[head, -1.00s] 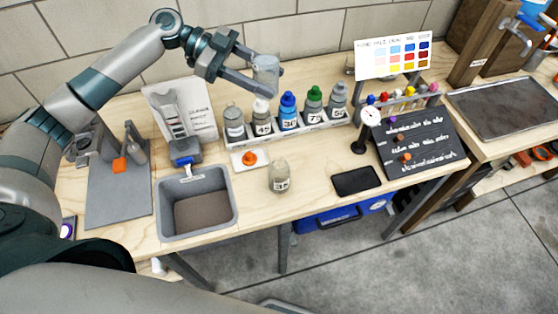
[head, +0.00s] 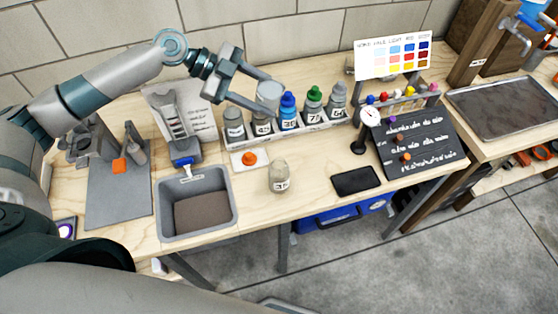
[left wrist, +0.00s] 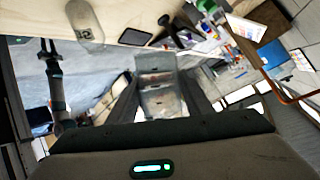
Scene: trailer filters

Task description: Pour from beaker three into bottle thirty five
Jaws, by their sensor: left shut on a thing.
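My left gripper (head: 262,94) is shut on a clear beaker (head: 268,91), held upright or nearly so, in front of the bottle row's second bottle in the head view. The beaker also shows between the fingers in the left wrist view (left wrist: 157,85); its number and contents cannot be made out. An open, clear-grey bottle (head: 279,177) stands upright on the table front, its label small but seemingly 35. It also shows at the top left of the left wrist view (left wrist: 85,22). The beaker is apart from this bottle, behind and above it.
A rack (head: 300,137) holds several capped, numbered bottles behind the open bottle. An orange cap (head: 249,158) lies on a white square left of it. A grey sink tub (head: 197,238) is further left; a black phone-like slab (head: 356,181) lies right.

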